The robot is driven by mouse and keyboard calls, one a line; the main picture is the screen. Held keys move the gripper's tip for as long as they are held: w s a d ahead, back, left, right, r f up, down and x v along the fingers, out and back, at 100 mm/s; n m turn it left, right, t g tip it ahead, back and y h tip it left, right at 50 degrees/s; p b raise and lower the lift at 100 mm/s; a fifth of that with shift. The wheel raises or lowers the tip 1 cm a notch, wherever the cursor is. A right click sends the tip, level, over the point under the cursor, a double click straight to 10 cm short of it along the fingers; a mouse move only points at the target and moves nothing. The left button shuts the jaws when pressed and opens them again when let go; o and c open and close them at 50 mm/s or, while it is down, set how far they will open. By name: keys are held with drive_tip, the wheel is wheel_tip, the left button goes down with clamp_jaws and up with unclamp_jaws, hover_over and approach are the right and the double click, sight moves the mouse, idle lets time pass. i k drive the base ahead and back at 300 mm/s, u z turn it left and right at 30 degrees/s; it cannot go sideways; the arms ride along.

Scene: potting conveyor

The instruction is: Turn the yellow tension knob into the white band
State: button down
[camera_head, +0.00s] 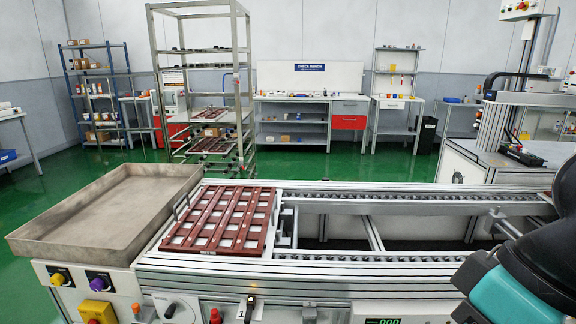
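The yellow tension knob (58,278) is at the left end of the conveyor's front panel (120,275). It is small in the view, and I cannot make out the white band or where the knob points. Part of my arm, black and teal, fills the lower right corner, well to the right of the knob. My gripper is not in view.
A purple knob (99,282) is right of the yellow one, above a yellow box with a red button (97,315). A grey metal tray (110,208) stands above them. A reddish-brown slotted pallet (222,219) lies on the conveyor (370,264). A green display (383,321) is at the bottom edge.

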sight(56, 280)
drive_tip(key=u, duration=2.8)
drive_tip(key=i, duration=3.95)
drive_tip(key=z, duration=1.65)
